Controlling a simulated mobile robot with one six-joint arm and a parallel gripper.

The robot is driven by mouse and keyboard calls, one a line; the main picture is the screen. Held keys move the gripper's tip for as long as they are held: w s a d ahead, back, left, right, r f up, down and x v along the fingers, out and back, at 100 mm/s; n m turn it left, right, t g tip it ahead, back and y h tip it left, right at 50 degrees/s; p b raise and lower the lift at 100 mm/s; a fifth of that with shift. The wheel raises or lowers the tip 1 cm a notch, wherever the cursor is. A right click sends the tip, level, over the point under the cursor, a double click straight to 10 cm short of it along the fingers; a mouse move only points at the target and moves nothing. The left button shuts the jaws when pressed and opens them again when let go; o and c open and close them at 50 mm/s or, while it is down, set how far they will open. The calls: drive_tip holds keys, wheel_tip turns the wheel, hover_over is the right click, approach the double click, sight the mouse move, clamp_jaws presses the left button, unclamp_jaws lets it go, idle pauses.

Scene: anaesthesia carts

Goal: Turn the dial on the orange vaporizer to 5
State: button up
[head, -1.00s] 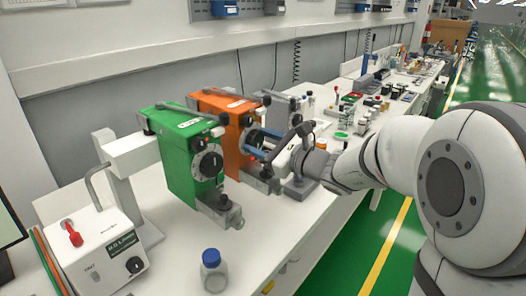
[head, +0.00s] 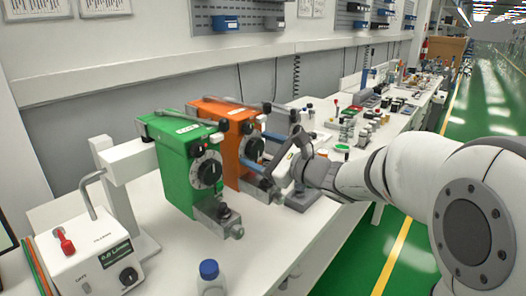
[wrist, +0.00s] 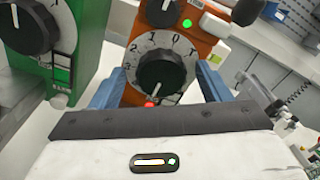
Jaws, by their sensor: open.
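A white mark on the knob's lower part points down; the lower scale is hidden behind my gripper. My gripper (wrist: 158,90) is open, with one blue finger left and one right of the dial. Contact with the dial cannot be told. In the head view my gripper (head: 260,155) is at the vaporizer's front.
The green vaporizer (head: 180,160) stands close on the left, its dial (wrist: 30,25) near my left finger in the wrist view. A blue-capped bottle (head: 210,280) and a white device (head: 90,265) are in front. Several small items crowd the bench behind my arm.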

drive_tip(key=shift+d, duration=0.1)
drive_tip(key=v, duration=0.7)
drive_tip(key=shift+s+d, duration=0.25)
